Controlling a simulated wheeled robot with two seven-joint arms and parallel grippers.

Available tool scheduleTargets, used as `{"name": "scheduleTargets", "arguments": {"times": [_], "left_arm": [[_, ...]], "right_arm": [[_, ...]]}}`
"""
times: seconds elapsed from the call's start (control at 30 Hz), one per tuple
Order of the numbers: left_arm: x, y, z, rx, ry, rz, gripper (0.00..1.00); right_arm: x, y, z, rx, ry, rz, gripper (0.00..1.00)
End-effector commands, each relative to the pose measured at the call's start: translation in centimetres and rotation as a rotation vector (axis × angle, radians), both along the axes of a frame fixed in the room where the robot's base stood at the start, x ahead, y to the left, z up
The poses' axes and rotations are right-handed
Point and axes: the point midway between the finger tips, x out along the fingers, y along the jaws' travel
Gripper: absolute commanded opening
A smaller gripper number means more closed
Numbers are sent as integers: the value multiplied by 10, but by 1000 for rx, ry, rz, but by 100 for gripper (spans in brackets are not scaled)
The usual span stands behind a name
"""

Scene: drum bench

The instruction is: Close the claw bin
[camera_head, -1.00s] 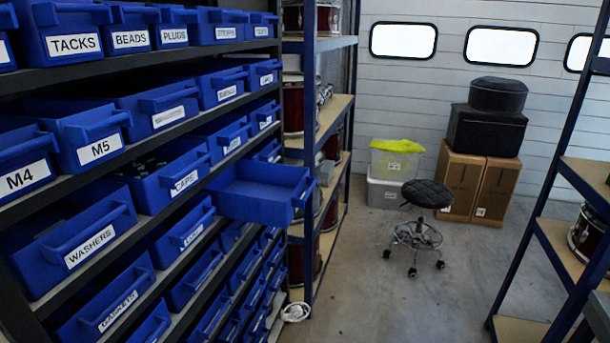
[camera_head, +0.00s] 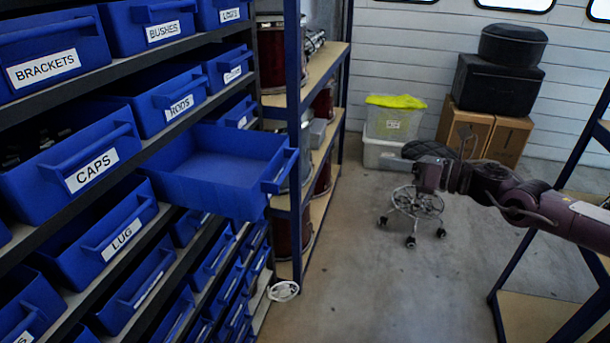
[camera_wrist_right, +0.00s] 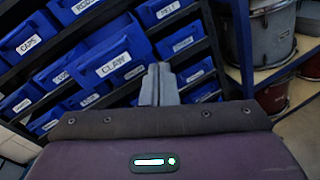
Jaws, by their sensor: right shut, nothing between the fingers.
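The claw bin is a blue drawer-like bin (camera_head: 225,160) pulled well out of the rack in the head view. Its label faces away there. In the right wrist view its front reads CLAW (camera_wrist_right: 115,63). My right gripper (camera_head: 410,160) is shut and empty, out over the aisle to the right of the bin and apart from it. In the right wrist view the shut fingers (camera_wrist_right: 158,85) point toward the rack, just right of the CLAW label. My left gripper is not in view.
Blue bins such as CAPS (camera_head: 75,165) and LUG (camera_head: 105,230) fill the sloped rack around it. A shelf of drums (camera_head: 315,110) stands just beyond. A wheeled stool (camera_head: 415,205) is behind my right arm. The aisle floor (camera_head: 370,290) is clear.

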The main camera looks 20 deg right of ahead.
Motion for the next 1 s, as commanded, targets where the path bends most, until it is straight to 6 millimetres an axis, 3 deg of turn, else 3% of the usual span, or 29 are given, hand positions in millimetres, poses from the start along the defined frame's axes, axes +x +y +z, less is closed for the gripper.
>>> {"name": "scheduleTargets", "arguments": {"times": [0.03, 0.1, 0.3, 0.8, 1.0], "left_arm": [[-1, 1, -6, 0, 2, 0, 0], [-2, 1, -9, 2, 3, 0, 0], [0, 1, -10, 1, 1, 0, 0], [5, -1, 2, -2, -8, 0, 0], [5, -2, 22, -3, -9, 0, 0]], "right_arm": [[-13, 21, 11, -96, -49, 85, 0], [-28, 43, 24, -191, -107, 176, 0], [-52, 72, 37, -317, -189, 304, 0], [-39, 96, 37, -317, -200, 311, 0], [-26, 112, 37, -316, -200, 307, 0]]}}
